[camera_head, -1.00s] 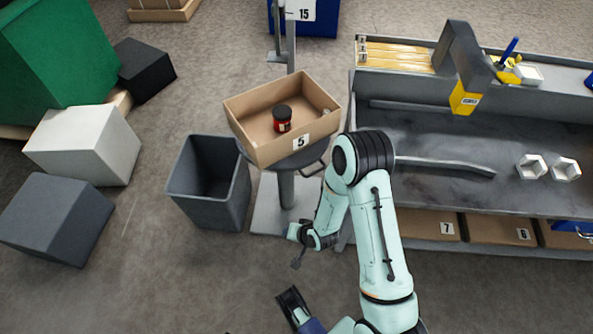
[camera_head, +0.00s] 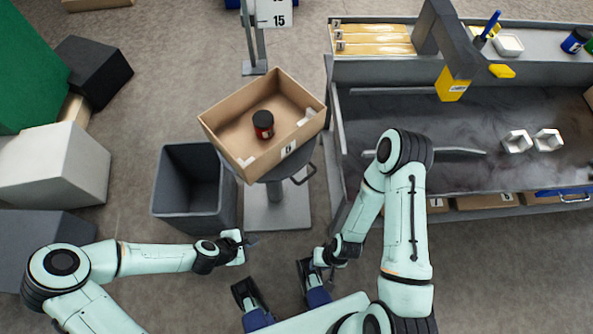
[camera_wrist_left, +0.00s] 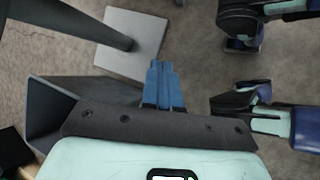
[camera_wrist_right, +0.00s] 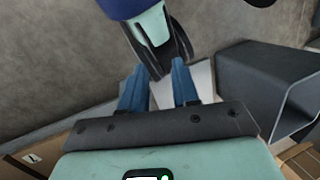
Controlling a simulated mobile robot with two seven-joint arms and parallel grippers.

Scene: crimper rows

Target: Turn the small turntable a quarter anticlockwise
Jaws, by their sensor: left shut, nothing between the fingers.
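The small turntable (camera_head: 277,176) is a dark disc on a grey post with a flat square base plate (camera_head: 285,212). A loop handle (camera_head: 305,174) sticks out on its right side. An open cardboard box (camera_head: 232,153) stands on it and hides most of the disc. A red jar with a black lid (camera_head: 263,125) stands in the box. My left gripper (camera_head: 252,240) is shut and empty, low in front of the base plate. Its blue fingers touch in the left wrist view (camera_wrist_left: 163,72). My right gripper (camera_head: 326,268) is below and right of the turntable; its fingers are apart (camera_wrist_right: 158,72).
A dark grey bin (camera_head: 195,218) stands close to the left of the turntable. A workbench (camera_head: 450,110) fills the right side, its left edge near the handle. Pale (camera_head: 55,165) and black (camera_head: 92,72) blocks lie at left. Floor is free in front of the base plate.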

